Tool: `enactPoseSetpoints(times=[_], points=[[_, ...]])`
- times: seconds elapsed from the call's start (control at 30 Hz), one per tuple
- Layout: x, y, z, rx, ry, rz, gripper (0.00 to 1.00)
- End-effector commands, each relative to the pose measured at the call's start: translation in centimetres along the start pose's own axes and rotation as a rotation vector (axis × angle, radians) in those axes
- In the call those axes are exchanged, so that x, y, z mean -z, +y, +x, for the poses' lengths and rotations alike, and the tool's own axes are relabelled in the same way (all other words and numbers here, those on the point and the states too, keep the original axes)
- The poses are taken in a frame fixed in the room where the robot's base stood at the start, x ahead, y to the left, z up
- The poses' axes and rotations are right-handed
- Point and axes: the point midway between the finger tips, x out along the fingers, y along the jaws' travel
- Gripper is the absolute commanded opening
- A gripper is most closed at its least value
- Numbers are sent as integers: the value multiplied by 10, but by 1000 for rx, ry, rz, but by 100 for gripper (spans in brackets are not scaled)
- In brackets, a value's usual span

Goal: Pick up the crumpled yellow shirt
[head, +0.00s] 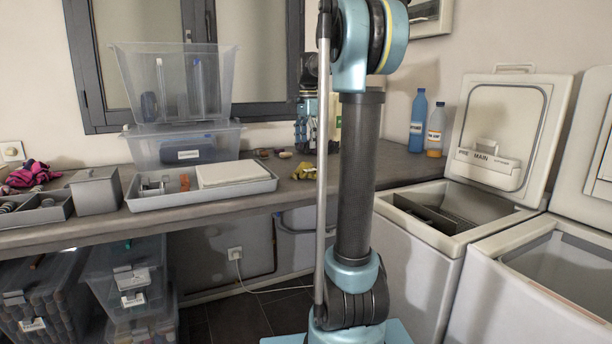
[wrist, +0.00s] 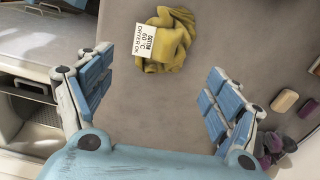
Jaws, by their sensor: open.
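The crumpled yellow shirt (wrist: 178,52) lies in a heap on the grey counter, at the top middle of the wrist view. A white care tag (wrist: 145,42) with dark print, reading cotton, 60 °C and dryer OK, lies on it. In the head view a small part of the yellow shirt (head: 303,171) shows at the counter's front edge, partly hidden by my arm. My gripper (wrist: 158,72) is open and empty, its blue-padded fingers spread wide. The shirt lies beyond the fingertips, roughly between their lines. In the head view my gripper (head: 306,138) hangs above the back of the counter, partly behind my arm.
A white tray (head: 200,200) and clear bins stand left. Bottles (head: 418,122) stand behind.

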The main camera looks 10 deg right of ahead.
Motion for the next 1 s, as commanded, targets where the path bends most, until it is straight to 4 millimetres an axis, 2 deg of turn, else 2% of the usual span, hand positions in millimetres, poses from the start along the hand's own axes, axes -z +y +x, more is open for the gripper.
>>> enactPoseSetpoints(times=[0.1,0.43,0.7,1.0], points=[[0,0,18,0,0,0,83],[-1,0,41,0,0,-1,83],[-2,-1,76,0,0,0,83],[-2,0,84,0,0,-1,83]])
